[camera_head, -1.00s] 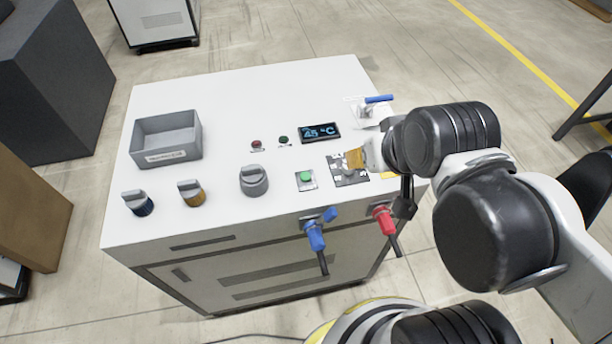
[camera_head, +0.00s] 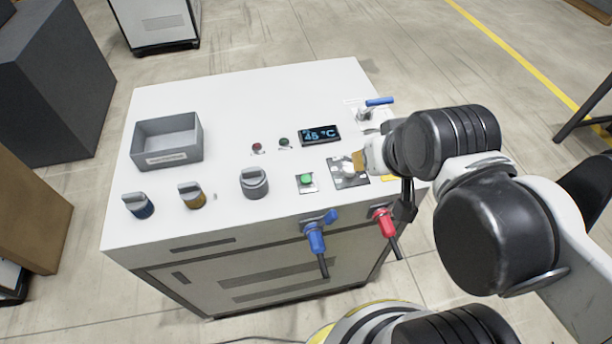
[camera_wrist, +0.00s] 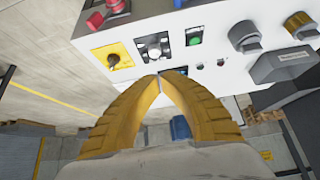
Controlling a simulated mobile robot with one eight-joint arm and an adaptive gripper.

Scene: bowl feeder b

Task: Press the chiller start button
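The chiller's white cabinet top (camera_head: 250,100) carries a green button (camera_head: 306,179) on a small pale plate near the front edge. The button also shows in the wrist view (camera_wrist: 193,39), beyond my fingertips and to their right. My gripper (camera_head: 358,160) has yellow fingers and is to the right of the green button, over a grey plate (camera_head: 342,180) with a pale knob. In the wrist view my gripper (camera_wrist: 160,78) has its fingertips together with nothing between them. The fingers appear apart from the button.
A lit display (camera_head: 320,134) reads 45 °C. A red and a dark green indicator (camera_head: 284,141) sit left of it. Grey knob (camera_head: 254,182), grey bin (camera_head: 167,140) and blue-handled valve (camera_head: 378,101) stand on the top. Blue (camera_head: 315,238) and red (camera_head: 385,222) hose couplings stick out in front.

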